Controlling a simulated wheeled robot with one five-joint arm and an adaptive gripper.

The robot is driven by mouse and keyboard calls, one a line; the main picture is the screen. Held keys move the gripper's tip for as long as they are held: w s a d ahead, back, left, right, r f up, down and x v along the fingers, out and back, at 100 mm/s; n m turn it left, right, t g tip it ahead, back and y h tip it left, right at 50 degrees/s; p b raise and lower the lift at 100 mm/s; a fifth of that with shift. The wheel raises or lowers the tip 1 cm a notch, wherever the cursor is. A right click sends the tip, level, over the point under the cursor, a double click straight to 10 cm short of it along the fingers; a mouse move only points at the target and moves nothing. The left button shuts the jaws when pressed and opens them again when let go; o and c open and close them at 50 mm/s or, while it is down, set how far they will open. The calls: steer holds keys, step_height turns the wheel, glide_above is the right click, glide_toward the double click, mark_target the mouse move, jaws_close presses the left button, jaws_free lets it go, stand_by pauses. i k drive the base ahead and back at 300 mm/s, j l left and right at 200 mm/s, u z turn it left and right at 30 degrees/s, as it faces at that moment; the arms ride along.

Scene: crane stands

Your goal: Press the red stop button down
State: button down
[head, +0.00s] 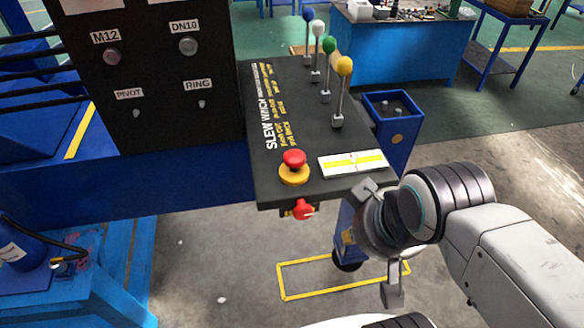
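The red stop button (294,158) is a round red mushroom cap on a yellow base (294,177). It stands at the near left corner of the dark console top (300,118). My gripper (372,240) is to the right of the button and nearer to me, beside the console's near right corner. Its two fingers are spread wide apart, with nothing seen between them. It is clear of the button. Part of the gripper is hidden behind its own wrist.
A second red knob (303,210) sticks out of the console's front edge below the button. A white and yellow label plate (353,163) lies right of the button. Several levers, including a yellow-topped one (343,72), stand behind. A dark panel (146,65) rises at left.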

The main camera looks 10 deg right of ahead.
mark_target(294, 159)
steer(key=i+l+u, duration=0.15)
steer(key=l+u, duration=0.3)
steer(key=l, duration=0.25)
steer(key=l+u, duration=0.45)
steer(key=l, duration=0.25)
steer(key=l+u, duration=0.45)
steer(key=l, duration=0.3)
